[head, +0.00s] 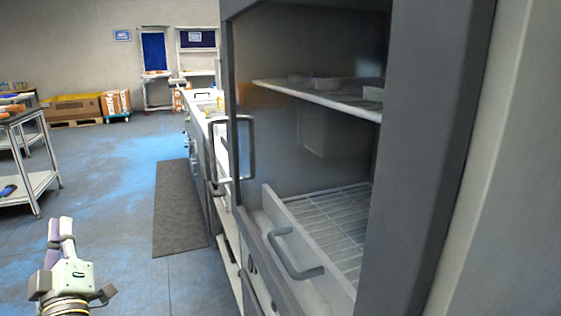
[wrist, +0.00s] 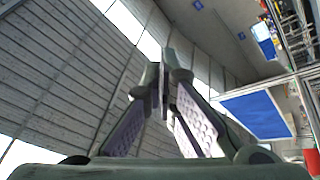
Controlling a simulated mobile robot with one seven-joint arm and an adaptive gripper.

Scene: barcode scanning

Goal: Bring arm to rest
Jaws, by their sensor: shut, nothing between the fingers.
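My gripper (head: 62,226) is at the lower left of the head view, held up in free space above the floor with its fingers pointing upward in the picture. In the wrist view my gripper (wrist: 161,75) shows its two fingers meeting at the tips. It is shut and holds nothing. Nothing touches it in either view.
A grey cabinet (head: 440,120) with a shelf (head: 330,97) and a wire-bottomed drawer (head: 315,232) stands close on the right. A dark mat (head: 180,208) lies beside the counter. A metal cart (head: 40,180) stands at left. The blue-grey floor (head: 115,165) between is clear.

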